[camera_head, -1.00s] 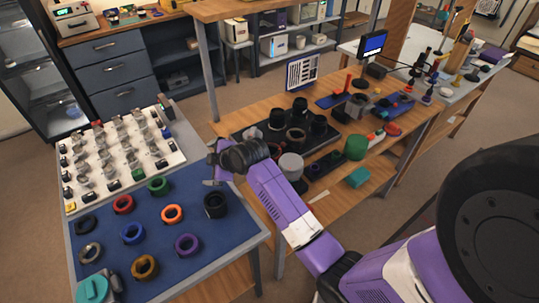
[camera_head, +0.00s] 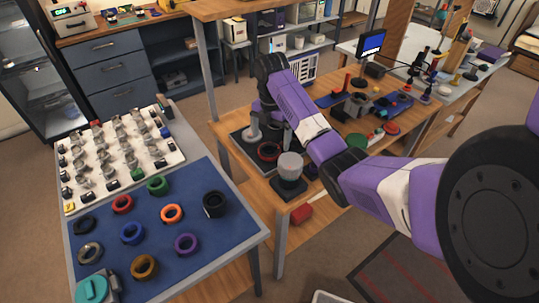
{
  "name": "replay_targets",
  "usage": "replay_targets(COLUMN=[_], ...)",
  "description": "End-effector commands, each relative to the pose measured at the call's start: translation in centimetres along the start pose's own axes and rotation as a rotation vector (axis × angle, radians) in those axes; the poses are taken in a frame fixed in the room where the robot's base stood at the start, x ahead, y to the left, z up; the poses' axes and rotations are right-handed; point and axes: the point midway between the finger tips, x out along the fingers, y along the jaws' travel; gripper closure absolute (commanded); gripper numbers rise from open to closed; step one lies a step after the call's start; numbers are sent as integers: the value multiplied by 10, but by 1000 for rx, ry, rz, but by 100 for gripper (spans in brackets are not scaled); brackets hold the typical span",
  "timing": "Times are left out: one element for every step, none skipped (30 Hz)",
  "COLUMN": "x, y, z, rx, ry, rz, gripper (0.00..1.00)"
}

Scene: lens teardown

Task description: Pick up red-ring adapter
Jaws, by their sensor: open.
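A dark ring with a reddish rim (camera_head: 268,151) sits on the black tray on the wooden bench; it looks like the red-ring adapter. A plain red ring (camera_head: 122,204) lies on the blue mat at the left. My gripper (camera_head: 266,132) points down over the tray, open, with its pale fingers apart just above and behind the reddish-rimmed ring. I cannot tell whether the fingers touch it. My arm hides much of the tray and the dark parts on it.
A grey cylinder on a dark block (camera_head: 290,166) stands close in front of the ring. The blue mat (camera_head: 195,265) holds several coloured rings and a black cylinder (camera_head: 214,204). A white board (camera_head: 75,160) with small parts lies behind it. A monitor (camera_head: 371,44) stands farther back.

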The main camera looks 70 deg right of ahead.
Motion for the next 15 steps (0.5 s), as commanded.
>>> replay_targets(x=[5, 8, 13, 18, 22, 28, 33, 37, 41, 44, 46, 48, 50, 50, 51], y=[0, 0, 1, 2, 2, 3, 3, 3, 3, 3, 3, 3, 4, 4, 4], z=[-1, -1, -1, -1, -1, -1, -1, -1, -1, -1, -1, -1, -1, -1, -1], rx=[0, 0, 0, 1, 1, 1, 2, 2, 2, 3, 3, 2, 2, 2, 2], ry=[2, 2, 2, 2, 2, 2, 1, 1, 0, 0, 0, -1, -1, -1, -2], rz=[-3, -3, -3, -5, -4, -4, -3, -3, -2, -2, -2, -1, 0, 0, 1], gripper=[1, 1, 1, 1, 1, 1, 1, 1, 1, 1, 1, 1, 1, 1, 1])
